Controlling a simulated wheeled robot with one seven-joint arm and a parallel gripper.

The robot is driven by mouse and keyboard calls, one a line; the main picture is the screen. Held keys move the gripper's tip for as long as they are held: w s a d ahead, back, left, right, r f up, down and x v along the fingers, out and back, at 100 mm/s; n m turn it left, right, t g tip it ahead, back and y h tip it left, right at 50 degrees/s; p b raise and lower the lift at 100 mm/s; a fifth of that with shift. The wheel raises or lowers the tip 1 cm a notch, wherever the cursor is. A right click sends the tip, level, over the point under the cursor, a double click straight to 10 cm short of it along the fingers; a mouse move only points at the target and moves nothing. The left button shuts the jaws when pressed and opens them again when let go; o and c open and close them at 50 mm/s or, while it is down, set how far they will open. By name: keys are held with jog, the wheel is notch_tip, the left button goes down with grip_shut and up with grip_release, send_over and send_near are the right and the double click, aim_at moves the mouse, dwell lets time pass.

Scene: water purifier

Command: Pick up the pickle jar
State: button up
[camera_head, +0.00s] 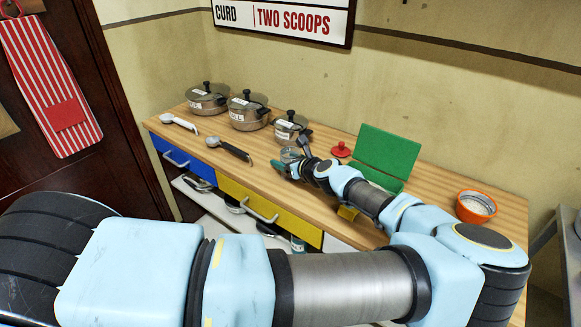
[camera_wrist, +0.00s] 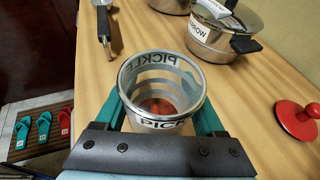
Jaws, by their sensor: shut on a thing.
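The pickle jar (camera_wrist: 161,88) is a clear open jar with a metal-looking rim, a "PICKLE" label and something red at its bottom. In the wrist view it sits between the two teal fingers of my gripper (camera_wrist: 160,112), which is shut on its sides. The jar (camera_head: 290,154) shows small in the head view, by the front of the wooden counter (camera_head: 330,182), partly hidden by my gripper (camera_head: 294,166). I cannot tell whether its base touches the counter. A red lid (camera_wrist: 297,120) with a knob lies apart on the counter to the right.
Steel pots with black handles stand behind, the nearest a small labelled pot (camera_head: 291,127). Two ladle-like utensils, one black-handled (camera_head: 229,148), lie to the left. A green open box (camera_head: 386,152) and an orange bowl (camera_head: 475,207) stand to the right. Slippers (camera_wrist: 45,125) are on the floor.

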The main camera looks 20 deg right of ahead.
jog(key=shift+c, duration=0.6)
jog(key=shift+r, duration=0.15)
